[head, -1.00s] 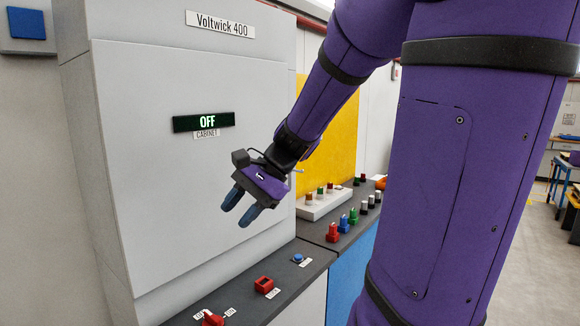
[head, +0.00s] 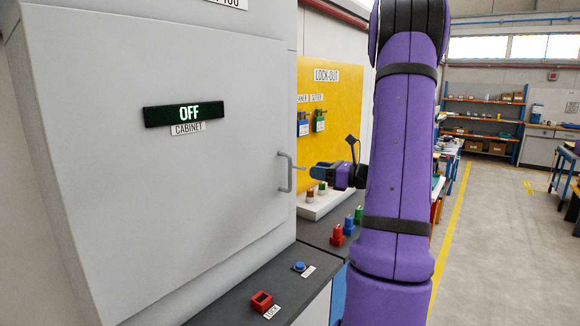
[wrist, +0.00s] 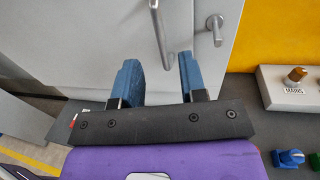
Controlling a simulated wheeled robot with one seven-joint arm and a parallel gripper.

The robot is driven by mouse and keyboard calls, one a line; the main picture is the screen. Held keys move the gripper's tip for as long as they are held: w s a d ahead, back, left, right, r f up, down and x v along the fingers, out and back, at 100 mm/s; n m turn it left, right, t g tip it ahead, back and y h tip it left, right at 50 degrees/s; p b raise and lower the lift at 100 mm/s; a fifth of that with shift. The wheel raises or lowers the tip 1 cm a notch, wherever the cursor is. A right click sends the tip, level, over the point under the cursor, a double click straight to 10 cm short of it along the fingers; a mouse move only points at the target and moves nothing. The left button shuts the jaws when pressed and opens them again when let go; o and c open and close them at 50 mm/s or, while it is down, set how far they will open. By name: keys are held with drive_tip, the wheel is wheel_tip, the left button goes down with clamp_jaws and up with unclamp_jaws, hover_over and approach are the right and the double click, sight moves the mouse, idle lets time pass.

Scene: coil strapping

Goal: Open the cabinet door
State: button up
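A dark counter (head: 235,305) below the door carries a red LOCK part (head: 261,301) and a blue button (head: 299,266). A yellow LOCK-OUT board (head: 345,110) hangs behind my arm. Coloured knobs stand on a white block (head: 318,205). Open floor (head: 500,230) lies to the right.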

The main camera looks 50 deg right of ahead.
hover_over(290, 187)
drive_tip(key=shift+w+d, duration=0.25)
idle(0.3)
clamp_jaws()
